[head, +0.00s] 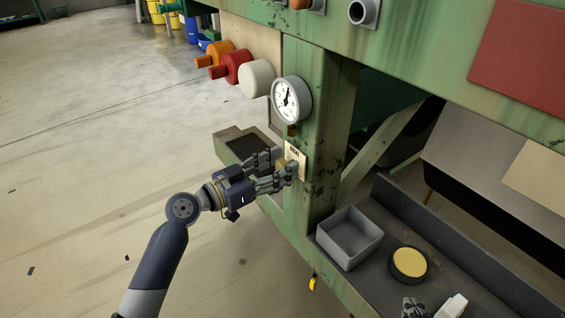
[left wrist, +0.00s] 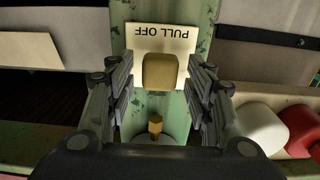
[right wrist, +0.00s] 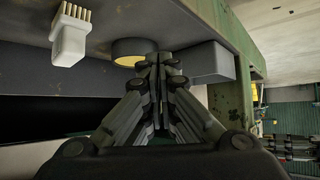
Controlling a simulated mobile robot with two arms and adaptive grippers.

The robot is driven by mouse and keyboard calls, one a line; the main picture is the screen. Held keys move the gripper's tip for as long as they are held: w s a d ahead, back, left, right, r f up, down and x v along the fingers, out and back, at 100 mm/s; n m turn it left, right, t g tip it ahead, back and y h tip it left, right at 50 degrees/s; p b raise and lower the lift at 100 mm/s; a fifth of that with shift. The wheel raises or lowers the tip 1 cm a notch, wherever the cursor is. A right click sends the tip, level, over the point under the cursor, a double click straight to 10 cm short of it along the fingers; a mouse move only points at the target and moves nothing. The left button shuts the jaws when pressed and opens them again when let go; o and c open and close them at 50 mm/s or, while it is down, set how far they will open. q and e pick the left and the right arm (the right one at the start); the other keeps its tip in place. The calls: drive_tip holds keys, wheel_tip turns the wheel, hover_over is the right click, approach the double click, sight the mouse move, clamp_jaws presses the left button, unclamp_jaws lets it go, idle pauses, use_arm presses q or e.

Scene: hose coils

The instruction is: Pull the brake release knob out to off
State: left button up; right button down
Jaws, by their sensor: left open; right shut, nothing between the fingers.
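The brake release knob is a tan, rounded block (left wrist: 160,71) in front of a cream plate (left wrist: 133,38) marked "PULL OFF", upside down in the left wrist view. In the head view the plate (head: 297,160) is on the green post, and the knob is mostly hidden by my fingers. My left gripper (head: 284,164) is open, with a finger on each side of the knob and visible gaps between them in the left wrist view (left wrist: 160,88). My right gripper (head: 413,307) is shut and empty, low in the head view; its closed fingertips show in the right wrist view (right wrist: 158,66).
A pressure gauge (head: 291,100) sits above the plate on the green post (head: 325,140). White (head: 257,79), red (head: 236,67) and orange (head: 222,56) knobs stick out behind it. A grey bin (head: 349,240), a round yellow-topped tin (head: 410,262) and a white brush (head: 452,307) are on the shelf.

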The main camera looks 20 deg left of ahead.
use_arm(q)
drive_tip(key=shift+w+d, duration=0.35)
drive_tip(key=shift+w, duration=0.05)
use_arm(e)
drive_tip(key=shift+s+f, duration=0.1)
